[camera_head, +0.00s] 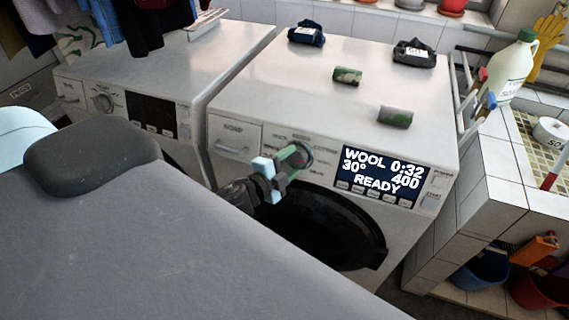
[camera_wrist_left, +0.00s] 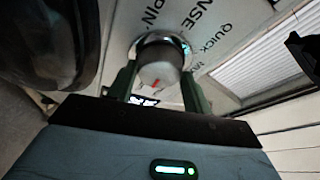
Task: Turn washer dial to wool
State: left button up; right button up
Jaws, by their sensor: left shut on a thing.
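The washer (camera_head: 330,110) on the right has a dial (camera_head: 298,155) on its front panel, left of a dark display (camera_head: 383,178). The display reads WOOL, 0:32, 30°, 400 and READY. My left gripper (camera_head: 287,163) is at the dial and partly covers it. In the left wrist view the round dial (camera_wrist_left: 160,62) with a red mark sits between the two fingers of the left gripper (camera_wrist_left: 162,85), which are shut on it. Printed words such as SPIN, RINSE and QUICK show around the dial. My right gripper is not in view.
A second washer (camera_head: 150,90) stands to the left. Folded dark cloths (camera_head: 307,34) and two small rolls (camera_head: 347,76) lie on the right washer's top. A tiled ledge with a white bottle (camera_head: 515,68) is at the right. The round door (camera_head: 320,228) is below the dial.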

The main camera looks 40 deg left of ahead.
pick_arm(q)
jog(key=shift+r+m, duration=0.2)
jog(key=shift+m, duration=0.4)
jog(key=o, duration=1)
jog(key=shift+f, duration=0.1)
jog(key=shift+s, duration=0.1)
jog(key=shift+s+a+r, duration=0.15)
jog(key=shift+s+r, duration=0.1)
jog(key=shift+s, duration=1)
jog(key=shift+s+a+r, duration=0.1)
jog(key=shift+s+r, duration=0.1)
jog(key=shift+s, duration=1)
jog(key=shift+s+a+r, duration=0.15)
jog(key=shift+s+r, duration=0.1)
jog(key=shift+s, duration=1)
jog(key=s+d+f+n+g, duration=0.2)
jog(key=s+d+f+n, duration=0.1)
jog(key=s+f, duration=0.3)
jog(key=s+d+f+n+g, duration=0.2)
jog(key=s+d+f+n, duration=0.2)
jog(key=s+f+n, duration=0.2)
jog(key=s+d+f+n+g, duration=0.3)
jog(key=s+f+n, duration=0.2)
jog(key=s+f, duration=0.2)
jog(key=shift+s+d+f+h, duration=0.15)
jog(key=shift+d+f, duration=0.05)
jog(key=shift+f, duration=0.45)
jog(key=shift+s+d+f+h, duration=0.15)
jog(key=shift+f, duration=0.45)
